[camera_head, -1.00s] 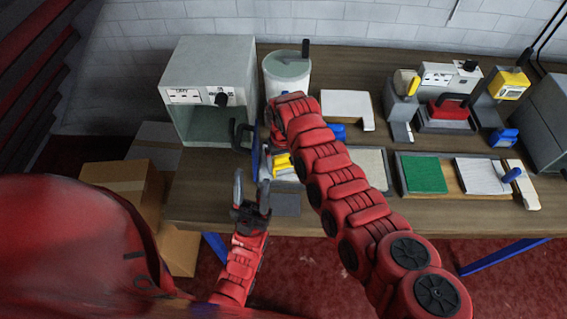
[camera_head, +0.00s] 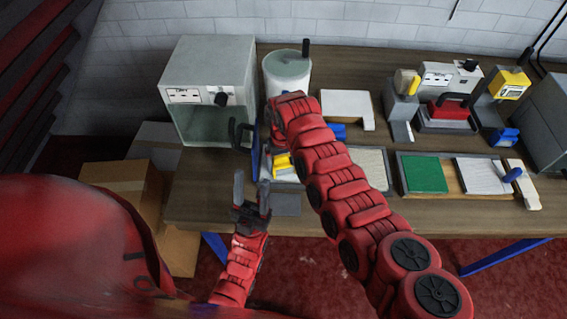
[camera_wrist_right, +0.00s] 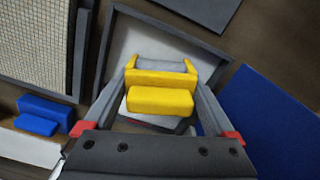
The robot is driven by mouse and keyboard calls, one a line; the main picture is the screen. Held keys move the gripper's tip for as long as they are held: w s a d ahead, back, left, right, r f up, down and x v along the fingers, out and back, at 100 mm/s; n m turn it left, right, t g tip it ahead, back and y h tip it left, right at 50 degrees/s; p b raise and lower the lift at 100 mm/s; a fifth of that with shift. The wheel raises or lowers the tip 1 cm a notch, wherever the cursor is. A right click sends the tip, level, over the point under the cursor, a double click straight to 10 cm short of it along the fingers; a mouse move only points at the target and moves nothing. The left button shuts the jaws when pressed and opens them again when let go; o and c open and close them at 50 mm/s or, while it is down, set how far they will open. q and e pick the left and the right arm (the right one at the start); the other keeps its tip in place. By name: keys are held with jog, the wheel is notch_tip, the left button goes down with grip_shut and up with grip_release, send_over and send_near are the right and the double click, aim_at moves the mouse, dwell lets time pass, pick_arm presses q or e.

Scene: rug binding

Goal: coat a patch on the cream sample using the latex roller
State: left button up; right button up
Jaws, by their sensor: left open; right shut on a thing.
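The latex roller, with its yellow handle (camera_wrist_right: 161,101) and pale grey roll, is in my right gripper (camera_wrist_right: 160,72). The fingers are shut on the handle's sides. Below it is a dark-rimmed tray (camera_wrist_right: 110,48) with a whitish inside; I cannot tell whether the roll touches it. In the head view the yellow handle (camera_head: 281,166) shows beside my right arm, which hides the right gripper. The cream sample (camera_head: 372,165) lies right of that arm, partly covered by it; its gridded surface (camera_wrist_right: 38,35) is at upper left in the wrist view.
A grey oven-like box (camera_head: 210,90) and a lidded pot (camera_head: 287,74) stand at the back left. A green sample (camera_head: 424,174) and a white one (camera_head: 482,176) lie to the right. A blue-handled tool (camera_wrist_right: 42,112) is left of the tray. Bare table shows along the front right.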

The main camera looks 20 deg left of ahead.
aim_at(284, 156)
dwell(0.3)
jog(key=shift+r+p, duration=0.7)
jog(key=shift+r, duration=0.65)
notch_tip(284, 156, up, 2)
jog(key=shift+r+p, duration=0.1)
jog(key=shift+p, duration=0.25)
jog(key=shift+r, duration=1.05)
